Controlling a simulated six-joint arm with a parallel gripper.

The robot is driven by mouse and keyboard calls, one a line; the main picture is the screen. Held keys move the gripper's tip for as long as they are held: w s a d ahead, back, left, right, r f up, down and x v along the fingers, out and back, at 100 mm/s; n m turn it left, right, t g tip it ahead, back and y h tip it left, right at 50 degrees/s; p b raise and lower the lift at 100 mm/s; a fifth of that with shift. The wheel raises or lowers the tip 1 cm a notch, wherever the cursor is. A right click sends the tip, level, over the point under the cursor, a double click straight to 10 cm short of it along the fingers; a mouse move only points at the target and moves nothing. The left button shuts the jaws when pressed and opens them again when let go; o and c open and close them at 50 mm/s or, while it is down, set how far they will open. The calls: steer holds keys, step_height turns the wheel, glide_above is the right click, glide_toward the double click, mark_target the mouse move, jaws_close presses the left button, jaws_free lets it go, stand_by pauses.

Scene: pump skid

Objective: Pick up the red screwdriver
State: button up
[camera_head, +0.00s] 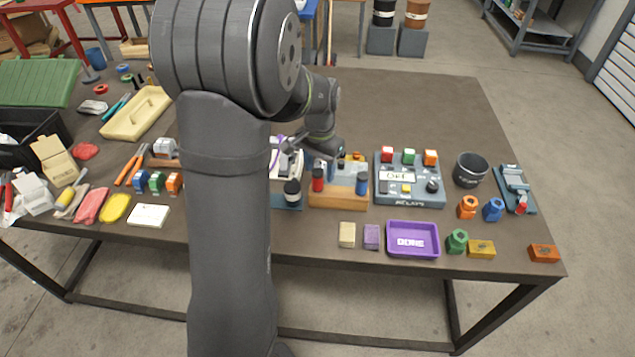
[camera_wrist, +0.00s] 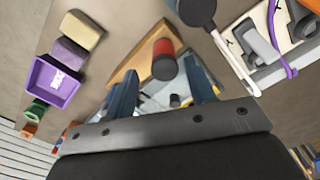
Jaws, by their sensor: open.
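The red screwdriver (camera_head: 318,180) stands upright at the left end of a wooden block (camera_head: 338,200), with its red handle on top. In the wrist view the red handle with its dark end (camera_wrist: 164,60) shows just beyond the fingertips. My gripper (camera_wrist: 163,88) is open and empty, its two blue-grey fingers apart, with the handle lying in line with the gap between them. In the head view my gripper is over the back of the block and partly hidden by my arm. The screwdriver's shaft is hidden.
A blue handle (camera_head: 362,184) stands at the block's right end. A dark knob (camera_head: 292,190) stands close on the left. A control panel (camera_head: 409,186) is to the right, and a purple tray (camera_head: 412,239) is in front. The table behind the panel is clear.

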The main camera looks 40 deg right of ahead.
mark_target(317, 180)
steer(key=f, duration=0.5)
steer(key=shift+w+a, duration=0.15)
steer(key=shift+w, duration=0.1)
steer(key=c, duration=1.1)
